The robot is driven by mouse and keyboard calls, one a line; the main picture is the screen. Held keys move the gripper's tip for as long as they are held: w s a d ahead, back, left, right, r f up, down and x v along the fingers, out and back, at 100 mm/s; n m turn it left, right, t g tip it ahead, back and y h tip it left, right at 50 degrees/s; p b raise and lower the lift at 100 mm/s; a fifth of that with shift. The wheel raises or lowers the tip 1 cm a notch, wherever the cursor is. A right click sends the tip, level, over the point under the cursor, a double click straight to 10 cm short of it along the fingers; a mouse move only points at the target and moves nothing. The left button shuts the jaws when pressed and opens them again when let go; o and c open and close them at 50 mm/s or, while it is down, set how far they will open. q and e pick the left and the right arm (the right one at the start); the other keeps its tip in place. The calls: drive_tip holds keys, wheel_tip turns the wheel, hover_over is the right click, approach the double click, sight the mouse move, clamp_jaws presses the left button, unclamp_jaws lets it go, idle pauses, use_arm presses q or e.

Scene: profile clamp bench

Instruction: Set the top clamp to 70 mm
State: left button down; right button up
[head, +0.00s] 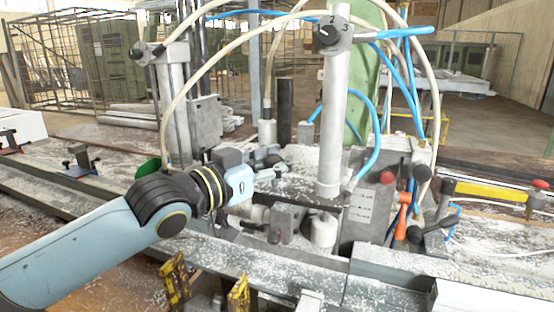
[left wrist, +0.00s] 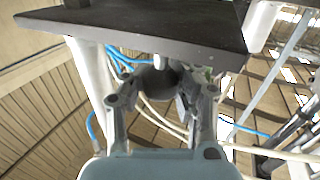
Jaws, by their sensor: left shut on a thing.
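My left gripper (head: 282,167) reaches in from the left at the middle of the clamp bench, beside the silver upright column (head: 331,120). In the left wrist view my gripper (left wrist: 157,88) has its two fingers closed on a dark rounded part (left wrist: 156,83), beneath a broad dark plate (left wrist: 140,27). In the head view that part is too small and cluttered to make out. I cannot tell which part is the top clamp, and no 70 mm mark is readable.
A white cylinder (head: 323,231) and a grey block (head: 286,224) stand below the gripper. An orange-handled lever (head: 402,213) and a red knob (head: 387,177) are at right. Blue and cream hoses loop around the column. A yellow bar (head: 490,191) lies further right.

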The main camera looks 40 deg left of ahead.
use_arm(q)
wheel_tip(320, 180, up, 4)
drive_tip(key=shift+f+p, duration=0.25)
drive_tip(key=shift+p, duration=0.9)
drive_tip(key=shift+f, duration=0.1)
drive_tip(key=c, duration=1.6)
unclamp_jaws()
drive_tip(key=shift+o, duration=1.1)
drive_tip(key=shift+s, duration=0.1)
drive_tip(key=o, duration=0.4)
drive_tip(key=shift+s+a, duration=0.1)
drive_tip(key=shift+s, duration=0.2)
drive_tip(key=shift+w, duration=0.2)
drive_tip(key=s+a, duration=0.1)
drive_tip(key=s, duration=0.6)
drive_tip(key=shift+s, duration=0.2)
